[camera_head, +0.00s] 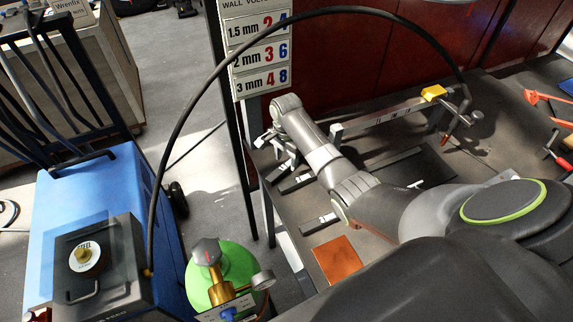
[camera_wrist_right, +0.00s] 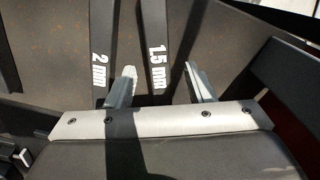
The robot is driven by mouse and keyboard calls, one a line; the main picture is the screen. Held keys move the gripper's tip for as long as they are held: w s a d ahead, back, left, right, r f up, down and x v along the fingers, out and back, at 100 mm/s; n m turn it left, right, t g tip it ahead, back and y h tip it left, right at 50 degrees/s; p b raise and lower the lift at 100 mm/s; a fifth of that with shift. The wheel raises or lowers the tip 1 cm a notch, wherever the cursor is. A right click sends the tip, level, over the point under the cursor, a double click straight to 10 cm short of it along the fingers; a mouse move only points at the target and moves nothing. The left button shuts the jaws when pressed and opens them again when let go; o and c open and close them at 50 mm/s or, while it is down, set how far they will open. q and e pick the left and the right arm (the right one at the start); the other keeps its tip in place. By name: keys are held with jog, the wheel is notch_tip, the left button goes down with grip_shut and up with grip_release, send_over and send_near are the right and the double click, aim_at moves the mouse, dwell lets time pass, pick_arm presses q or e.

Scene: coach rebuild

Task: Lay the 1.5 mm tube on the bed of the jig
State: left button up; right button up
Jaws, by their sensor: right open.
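The 1.5 mm tube (camera_wrist_right: 156,45) is a dark grey bar with a white label in the right wrist view. It runs between the two fingers of my right gripper (camera_wrist_right: 163,80), with a gap on each side. The 2 mm tube (camera_wrist_right: 97,40) lies beside it, outside the left finger. In the head view my right gripper (camera_head: 284,147) is low over the bench's left edge, mostly hidden by its wrist. A long pale rail (camera_head: 385,117) with lettering and a yellow clamp stands behind; I cannot tell whether it is the jig. My left gripper is out of view.
Dark labelled bars (camera_head: 318,223) lie along the bench's left side, near a copper-coloured plate (camera_head: 337,259). A torch (camera_head: 458,121) with a long black cable (camera_head: 205,88) arches over the scene. A blue welder (camera_head: 110,190) and green cylinder (camera_head: 236,264) stand left.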

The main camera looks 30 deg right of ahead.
aim_at(287, 164)
jog(key=shift+f, duration=0.9)
grip_shut()
jog(key=shift+r, duration=0.1)
notch_tip(287, 164, up, 9)
jog(key=b, duration=0.2)
notch_tip(287, 164, down, 4)
jog(key=b, duration=0.4)
jog(key=shift+f+b, duration=0.2)
jog(key=shift+b, duration=0.1)
